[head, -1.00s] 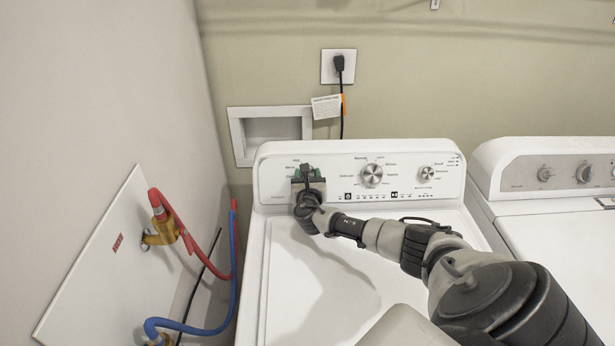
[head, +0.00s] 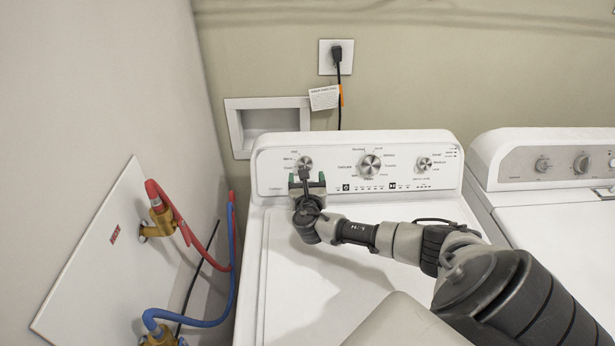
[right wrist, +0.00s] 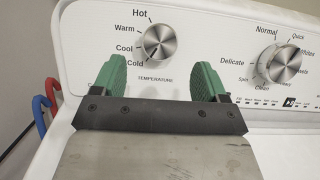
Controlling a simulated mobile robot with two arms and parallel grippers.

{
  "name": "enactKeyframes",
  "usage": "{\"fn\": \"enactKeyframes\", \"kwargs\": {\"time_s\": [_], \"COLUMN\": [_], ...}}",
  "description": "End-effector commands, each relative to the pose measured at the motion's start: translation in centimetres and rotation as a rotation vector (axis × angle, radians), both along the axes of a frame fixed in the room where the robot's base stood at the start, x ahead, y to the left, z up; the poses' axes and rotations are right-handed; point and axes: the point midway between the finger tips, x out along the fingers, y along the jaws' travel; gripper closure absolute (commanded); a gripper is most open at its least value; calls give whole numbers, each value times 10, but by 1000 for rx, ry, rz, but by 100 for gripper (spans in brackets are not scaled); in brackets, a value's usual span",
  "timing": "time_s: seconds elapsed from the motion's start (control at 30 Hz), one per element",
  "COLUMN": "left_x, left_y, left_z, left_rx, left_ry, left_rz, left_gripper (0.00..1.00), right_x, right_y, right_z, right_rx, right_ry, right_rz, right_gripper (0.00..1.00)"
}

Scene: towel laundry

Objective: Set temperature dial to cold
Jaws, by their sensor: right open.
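The temperature dial (head: 304,163) is a round silver knob at the left of the white washer's control panel. In the right wrist view the dial (right wrist: 159,42) has Hot, Warm, Cool and Cold printed along its left side. I cannot clearly tell which label its pointer faces. My right gripper (head: 307,180) is just below and in front of the dial, apart from it. In the right wrist view its green fingertips (right wrist: 161,72) are spread wide with nothing between them, below the dial. My left gripper is not in view.
A larger cycle dial (head: 370,166) and a smaller dial (head: 424,164) sit to the right on the same panel. A second machine (head: 560,165) stands at the right. Red (head: 172,207) and blue hoses (head: 232,270) run along the left wall.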

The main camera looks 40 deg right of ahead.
Motion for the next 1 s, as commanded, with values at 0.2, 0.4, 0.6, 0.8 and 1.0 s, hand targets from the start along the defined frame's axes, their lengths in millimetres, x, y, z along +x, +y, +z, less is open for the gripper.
{"fn": "enactKeyframes", "kwargs": {"time_s": [0.2,0.4,0.6,0.8,1.0], "left_x": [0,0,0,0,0], "left_y": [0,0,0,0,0], "left_z": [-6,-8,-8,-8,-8], "left_rx": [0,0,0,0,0], "left_ry": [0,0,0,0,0], "left_rz": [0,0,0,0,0], "left_gripper": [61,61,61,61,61], "right_x": [-27,-39,-41,-40,-40], "right_y": [22,32,33,33,33], "right_z": [-1,0,1,1,1], "right_rx": [1,-1,-1,0,0], "right_ry": [1,1,1,0,0], "right_rz": [1,0,-1,-1,-1], "right_gripper": [26,26,26,26,26]}}
